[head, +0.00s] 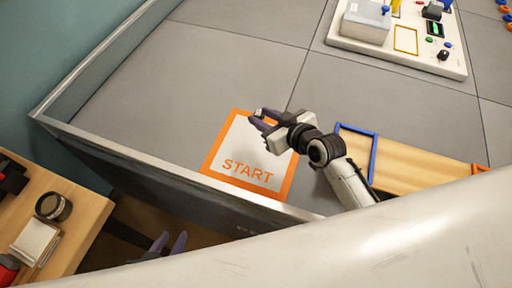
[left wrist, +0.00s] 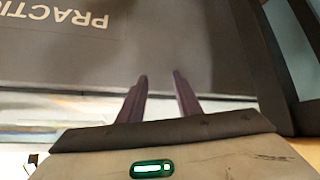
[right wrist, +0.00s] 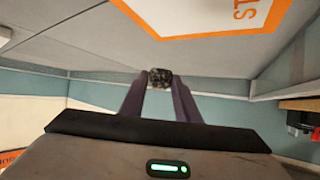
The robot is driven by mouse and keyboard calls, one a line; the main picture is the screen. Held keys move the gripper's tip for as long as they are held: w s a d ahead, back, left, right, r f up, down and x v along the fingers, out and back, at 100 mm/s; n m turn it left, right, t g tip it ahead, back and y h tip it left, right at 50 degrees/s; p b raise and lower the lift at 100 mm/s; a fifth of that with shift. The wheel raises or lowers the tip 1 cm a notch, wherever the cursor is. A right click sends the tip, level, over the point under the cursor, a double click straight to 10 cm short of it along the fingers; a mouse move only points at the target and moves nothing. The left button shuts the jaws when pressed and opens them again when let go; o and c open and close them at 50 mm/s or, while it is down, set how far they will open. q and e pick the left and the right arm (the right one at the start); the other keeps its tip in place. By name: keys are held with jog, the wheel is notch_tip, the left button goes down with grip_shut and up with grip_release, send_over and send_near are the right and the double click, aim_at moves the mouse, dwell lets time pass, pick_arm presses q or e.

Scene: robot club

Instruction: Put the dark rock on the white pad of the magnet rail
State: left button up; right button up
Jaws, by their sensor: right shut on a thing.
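The dark rock (right wrist: 160,78) is a small rough lump between the fingertips of my right gripper (right wrist: 160,84). In the head view my right gripper (head: 258,118) is above the white START mat with the orange border (head: 211,165), and the rock is very small there. My left gripper (head: 174,242) shows at the bottom of the head view, outside the field wall. Its fingers stand apart with nothing between them in the left wrist view (left wrist: 160,78). I cannot pick out the magnet rail or its white pad in any view.
A white board (head: 400,52) with a box and several small parts lies at the top right of the grey field. A wooden piece with a blue frame (head: 372,150) is right of my right arm. A grey wall (head: 140,172) edges the field. A wooden bench (head: 75,208) is at left.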

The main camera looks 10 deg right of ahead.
jog(key=b, duration=0.2)
send_over(263, 146)
notch_tip(263, 146, down, 7)
jog(key=shift+f, duration=0.1)
notch_tip(263, 146, down, 4)
jog(key=shift+r+b, duration=0.1)
jog(key=shift+b, duration=0.3)
jog(key=shift+f, duration=0.25)
jog(key=o, duration=1.1)
jog(key=shift+r, duration=0.1)
